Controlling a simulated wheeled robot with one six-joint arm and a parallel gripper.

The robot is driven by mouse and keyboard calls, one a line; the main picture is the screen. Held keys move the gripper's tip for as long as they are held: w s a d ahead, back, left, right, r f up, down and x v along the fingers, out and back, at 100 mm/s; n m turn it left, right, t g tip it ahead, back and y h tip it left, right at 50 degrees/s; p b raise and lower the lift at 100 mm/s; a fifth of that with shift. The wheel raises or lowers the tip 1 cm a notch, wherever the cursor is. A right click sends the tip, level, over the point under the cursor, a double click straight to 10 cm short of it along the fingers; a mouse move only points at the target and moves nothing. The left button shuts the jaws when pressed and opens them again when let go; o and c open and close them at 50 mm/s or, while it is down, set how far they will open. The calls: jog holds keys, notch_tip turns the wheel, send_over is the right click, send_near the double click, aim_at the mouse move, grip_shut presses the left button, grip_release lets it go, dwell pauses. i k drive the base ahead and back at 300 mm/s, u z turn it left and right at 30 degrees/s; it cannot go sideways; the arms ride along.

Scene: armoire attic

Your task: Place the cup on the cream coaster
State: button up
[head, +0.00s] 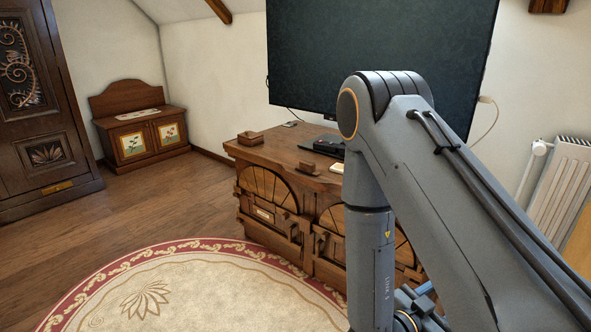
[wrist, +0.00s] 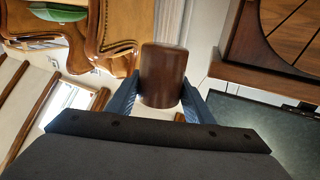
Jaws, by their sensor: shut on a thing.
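My gripper (wrist: 161,102) shows in the wrist view with its two blue fingers on either side of a dark brown cup (wrist: 163,72). It is shut on the cup, which is held clear of any surface that I can see. In the head view the cup is not visible, and my arm covers much of the right side. A small cream, flat piece (head: 337,168) lies on the wooden cabinet's top, just left of my arm. It may be the cream coaster, but it is too small to be sure.
The carved wooden cabinet (head: 287,156) stands under a large dark screen (head: 390,50). On its top are a small wooden box (head: 250,138) and a black device (head: 329,146). A round rug (head: 190,290) lies in front. A radiator (head: 560,185) stands at right.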

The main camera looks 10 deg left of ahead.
aim_at(339, 164)
jog(key=u, duration=1.95)
jog(key=i, duration=1.5)
jog(key=z, duration=1.4)
